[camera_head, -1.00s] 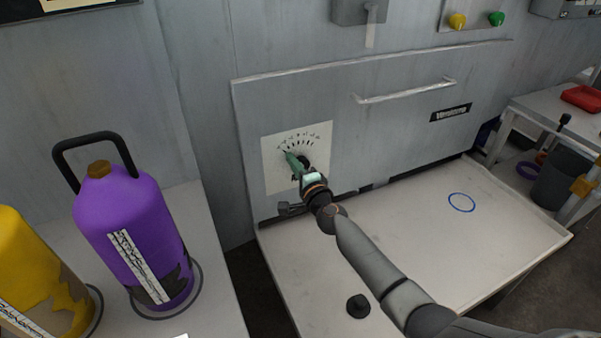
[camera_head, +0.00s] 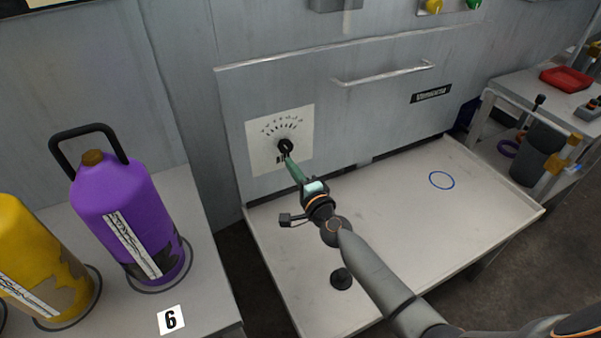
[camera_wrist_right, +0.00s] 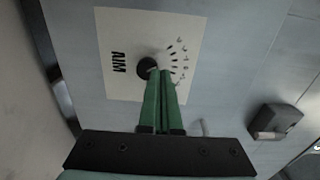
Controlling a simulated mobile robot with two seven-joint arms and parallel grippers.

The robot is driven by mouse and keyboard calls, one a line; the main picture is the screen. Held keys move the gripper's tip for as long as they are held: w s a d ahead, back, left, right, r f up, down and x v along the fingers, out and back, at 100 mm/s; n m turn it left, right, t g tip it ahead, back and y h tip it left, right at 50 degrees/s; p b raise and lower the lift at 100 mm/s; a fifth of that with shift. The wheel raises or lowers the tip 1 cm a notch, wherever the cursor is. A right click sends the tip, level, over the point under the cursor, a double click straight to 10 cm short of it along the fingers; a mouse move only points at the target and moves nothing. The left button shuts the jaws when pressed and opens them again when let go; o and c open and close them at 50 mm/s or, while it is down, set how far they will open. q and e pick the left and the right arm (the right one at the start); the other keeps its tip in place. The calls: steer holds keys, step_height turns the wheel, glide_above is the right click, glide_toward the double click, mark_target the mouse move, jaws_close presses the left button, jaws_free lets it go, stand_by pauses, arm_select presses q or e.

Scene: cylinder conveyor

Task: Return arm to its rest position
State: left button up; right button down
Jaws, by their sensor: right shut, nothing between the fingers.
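My right gripper (camera_head: 290,163) is shut and empty, its green fingers together. It points at the black dial knob (camera_head: 285,146) on the white dial plate (camera_head: 264,137). In the head view the fingertips lie just below the knob. In the right wrist view the shut green fingers (camera_wrist_right: 163,74) reach up to the edge of the knob (camera_wrist_right: 147,67); I cannot tell whether they touch it. My right arm comes in from the lower right over the grey table. My left gripper is not in view.
A grey worktable (camera_head: 400,215) with a blue ring mark (camera_head: 441,180) and a small black knob-like piece (camera_head: 341,278) lies under my arm. A purple cylinder (camera_head: 125,215) and a yellow one (camera_head: 30,255) stand at left. A handle bar (camera_head: 385,75) juts from the panel.

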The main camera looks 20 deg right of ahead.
arm_select(q)
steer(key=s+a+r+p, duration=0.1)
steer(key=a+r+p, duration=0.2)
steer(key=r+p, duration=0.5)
steer(key=p, duration=0.3)
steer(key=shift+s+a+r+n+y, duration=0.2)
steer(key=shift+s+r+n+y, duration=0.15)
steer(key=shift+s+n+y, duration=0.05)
arm_select(e)
steer(key=s+a+f+n+g, duration=0.1)
steer(key=s+f+n+g, duration=0.1)
steer(key=s+n, duration=0.4)
steer(key=s+a+f+n+g, duration=0.1)
steer(key=s+n, duration=0.5)
steer(key=s, duration=1)
steer(key=s+a+f+n+g, duration=0.1)
steer(key=s+f+n+g, duration=0.3)
steer(key=s+n, duration=0.3)
steer(key=s+g, duration=0.1)
steer(key=s, duration=0.3)
steer(key=shift+s+a+g+y, duration=0.25)
steer(key=shift+s+g+y, duration=0.05)
steer(key=shift+s+y, duration=0.1)
